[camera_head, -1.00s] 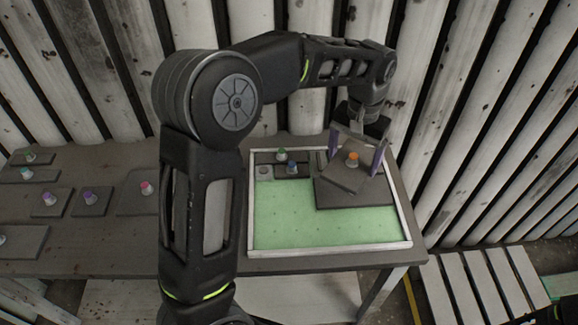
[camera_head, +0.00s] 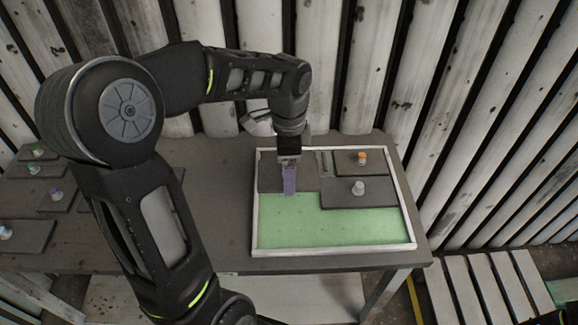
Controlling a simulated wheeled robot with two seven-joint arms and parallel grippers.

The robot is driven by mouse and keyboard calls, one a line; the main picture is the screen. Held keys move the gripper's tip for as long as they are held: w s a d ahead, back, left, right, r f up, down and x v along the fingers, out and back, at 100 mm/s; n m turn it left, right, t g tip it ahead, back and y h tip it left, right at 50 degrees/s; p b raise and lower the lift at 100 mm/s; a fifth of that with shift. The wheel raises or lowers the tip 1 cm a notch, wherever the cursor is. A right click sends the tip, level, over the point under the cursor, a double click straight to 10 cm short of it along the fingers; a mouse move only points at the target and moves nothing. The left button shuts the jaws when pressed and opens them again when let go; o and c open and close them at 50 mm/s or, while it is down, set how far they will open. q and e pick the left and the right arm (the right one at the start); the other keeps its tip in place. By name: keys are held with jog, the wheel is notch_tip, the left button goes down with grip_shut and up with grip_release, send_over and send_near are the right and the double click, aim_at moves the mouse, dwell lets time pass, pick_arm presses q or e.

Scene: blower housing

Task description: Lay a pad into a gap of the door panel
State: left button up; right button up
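The door panel (camera_head: 256,222) is a white-framed tray with a green floor on the table. A dark pad with an orange knob (camera_head: 361,157) lies flat at its back right. A larger dark pad with a light grey knob (camera_head: 340,199) lies in front of it. Dark pad surface (camera_head: 267,181) fills the back left. My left gripper (camera_head: 289,188) points down over that area. I see its purple finger side-on; the other finger is hidden, and I cannot tell whether it holds anything. It hides any knob behind it. My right gripper is not in view.
The front of the green floor (camera_head: 330,228) is bare. My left arm hides others. A ribbed wall stands behind.

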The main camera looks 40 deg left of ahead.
pick_arm(q)
jog(key=shift+f, duration=0.1)
jog(key=shift+f+b, duration=1.9)
jog(key=shift+f, duration=0.5)
